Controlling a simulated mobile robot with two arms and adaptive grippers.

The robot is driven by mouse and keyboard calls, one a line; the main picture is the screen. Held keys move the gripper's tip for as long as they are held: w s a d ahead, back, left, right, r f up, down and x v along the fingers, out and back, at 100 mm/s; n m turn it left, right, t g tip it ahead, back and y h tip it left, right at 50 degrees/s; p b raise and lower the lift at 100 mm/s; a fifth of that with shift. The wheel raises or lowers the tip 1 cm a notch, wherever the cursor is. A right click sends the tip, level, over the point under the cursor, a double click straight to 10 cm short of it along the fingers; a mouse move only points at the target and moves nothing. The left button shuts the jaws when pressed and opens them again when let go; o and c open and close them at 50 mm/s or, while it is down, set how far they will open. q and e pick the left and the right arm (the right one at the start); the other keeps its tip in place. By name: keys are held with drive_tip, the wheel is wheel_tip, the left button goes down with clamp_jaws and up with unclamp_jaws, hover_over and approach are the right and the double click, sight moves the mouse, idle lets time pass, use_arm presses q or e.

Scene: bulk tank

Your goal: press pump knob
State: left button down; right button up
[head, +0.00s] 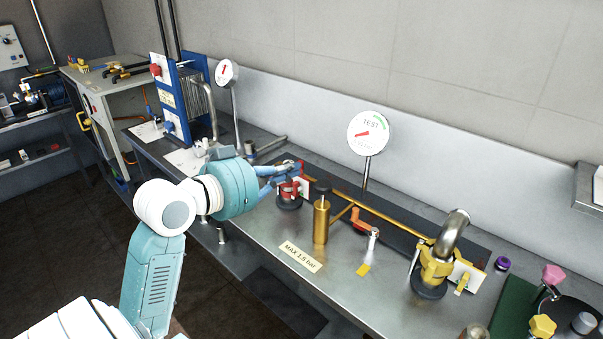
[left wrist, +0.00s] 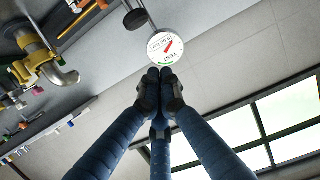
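The pump is an upright brass cylinder (head: 321,222) on the steel bench in the head view. Its dark knob (head: 321,187) sits on top, raised on a short stem. My left gripper (head: 296,169) is just left of the knob and apart from it, above a red valve fitting (head: 289,193); whether it touches the fitting cannot be told. In the left wrist view its dark fingertips (left wrist: 160,84) are together, with nothing seen between them. A dark round knob (left wrist: 135,19) shows near the top edge there. My right gripper is not in view.
A round TEST gauge (head: 368,132) stands behind the pump and also shows in the left wrist view (left wrist: 163,46). An orange lever (head: 361,220) and a yellow-clamped steel elbow pipe (head: 436,262) stand right of the pump. A "MAX 1.5 bar" label (head: 300,256) lies in front.

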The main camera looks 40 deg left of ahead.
use_arm(q)
drive_tip(key=p, duration=0.2)
hover_over(316, 186)
drive_tip(key=f, duration=0.2)
wheel_tip(316, 186, down, 3)
drive_tip(key=shift+r, duration=0.15)
drive_tip(key=shift+s+f, duration=0.15)
drive_tip(key=shift+f, duration=0.65)
